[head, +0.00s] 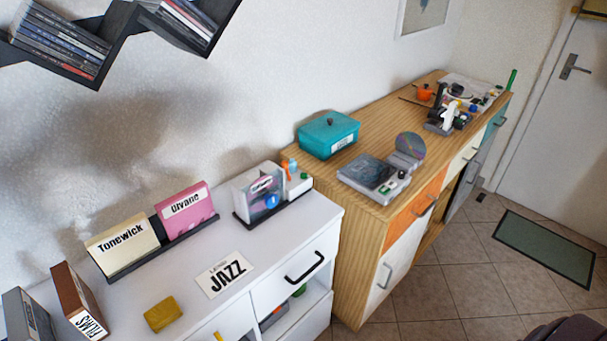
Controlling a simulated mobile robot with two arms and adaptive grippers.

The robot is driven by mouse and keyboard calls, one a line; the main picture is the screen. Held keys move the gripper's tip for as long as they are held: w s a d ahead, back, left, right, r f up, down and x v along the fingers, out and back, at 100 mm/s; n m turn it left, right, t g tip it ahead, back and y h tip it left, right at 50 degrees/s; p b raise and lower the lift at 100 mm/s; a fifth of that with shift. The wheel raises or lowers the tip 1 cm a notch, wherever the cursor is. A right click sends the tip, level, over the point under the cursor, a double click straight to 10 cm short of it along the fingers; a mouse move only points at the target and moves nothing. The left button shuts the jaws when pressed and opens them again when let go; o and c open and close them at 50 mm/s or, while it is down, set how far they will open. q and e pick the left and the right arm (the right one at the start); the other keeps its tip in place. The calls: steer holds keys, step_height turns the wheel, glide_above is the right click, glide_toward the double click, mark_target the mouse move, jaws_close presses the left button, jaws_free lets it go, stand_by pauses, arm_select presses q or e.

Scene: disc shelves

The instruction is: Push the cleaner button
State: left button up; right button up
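I cannot tell for certain which of the two is the cleaner. Neither of my grippers shows in the head view.
A teal lidded box (328,135) stands behind the grey device. The white cabinet (290,232) holds labelled boxes, a JAZZ card (225,273) and a yellow block (163,314). Small items crowd the wooden cabinet's far end.

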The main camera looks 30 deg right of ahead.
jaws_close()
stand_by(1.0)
